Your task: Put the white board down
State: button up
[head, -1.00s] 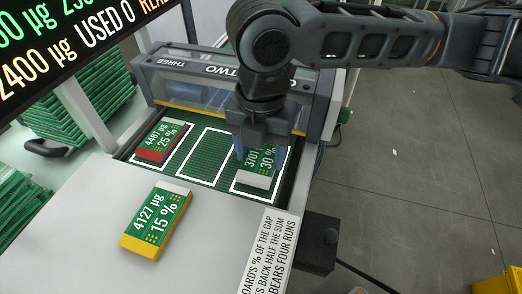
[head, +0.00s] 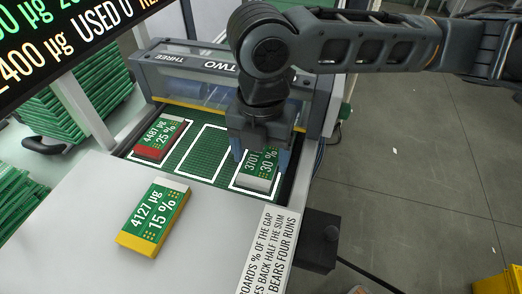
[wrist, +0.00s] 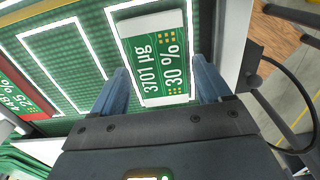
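The white-ended green board (head: 258,182), marked 30 %, lies flat in the right white-outlined slot of the green bed. It also shows in the wrist view (wrist: 155,62). My gripper (head: 262,156) is over this board, its blue fingers apart on either side of it. In the wrist view my gripper (wrist: 162,82) is open, with a finger near each long edge of the board; I cannot tell whether either touches it. The upper part of the board is partly hidden by my gripper in the head view.
A red-ended board (head: 158,140) lies in the left slot; the middle slot (head: 203,153) is empty. A yellow-ended board (head: 153,218) lies on the pale table (head: 80,215). A machine housing (head: 165,72) stands behind the slots. A printed sign (head: 268,250) is at the right edge.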

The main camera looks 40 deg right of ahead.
aim_at(261, 160)
jog(key=shift+o, duration=1)
notch_tip(261, 160, up, 13)
jog(key=p, duration=0.1)
jog(key=shift+r, duration=0.15)
